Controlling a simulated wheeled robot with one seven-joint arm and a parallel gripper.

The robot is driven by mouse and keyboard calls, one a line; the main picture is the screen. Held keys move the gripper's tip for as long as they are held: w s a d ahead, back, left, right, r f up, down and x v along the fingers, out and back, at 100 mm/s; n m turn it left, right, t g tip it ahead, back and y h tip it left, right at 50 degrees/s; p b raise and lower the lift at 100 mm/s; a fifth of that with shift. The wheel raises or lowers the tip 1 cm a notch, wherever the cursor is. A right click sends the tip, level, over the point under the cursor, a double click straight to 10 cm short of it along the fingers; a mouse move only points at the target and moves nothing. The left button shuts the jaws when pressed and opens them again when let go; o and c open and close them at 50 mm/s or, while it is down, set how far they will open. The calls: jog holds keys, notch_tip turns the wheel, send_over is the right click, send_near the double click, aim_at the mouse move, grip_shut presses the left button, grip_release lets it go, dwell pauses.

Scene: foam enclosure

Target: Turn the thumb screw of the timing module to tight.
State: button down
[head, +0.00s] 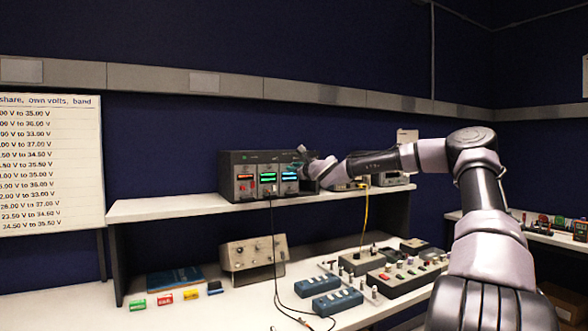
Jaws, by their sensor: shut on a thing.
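A dark instrument rack (240,158) stands on the raised shelf, with several modules side by side. I cannot read which one is the timing module. My gripper (303,165) is at the upper right front of the rack, with its fingertips against the panel beside the blue-green display. It is shut on a small part there, which appears to be the thumb screw. The fingers hide the screw, so its turn cannot be seen.
A black cable and a yellow cable (365,215) hang from the shelf (170,207). Other instruments (390,179) stand right of my gripper. Below, the bench holds a beige box (253,252), blue boxes (337,301), a control panel (410,273) and small coloured blocks.

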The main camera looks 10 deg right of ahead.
jog(key=shift+m, duration=0.5)
jog(key=c, duration=0.8)
grip_release()
jog(key=shift+o, duration=0.2)
jog(key=shift+s+d, duration=0.1)
jog(key=v, duration=1)
jog(key=shift+s, duration=0.25)
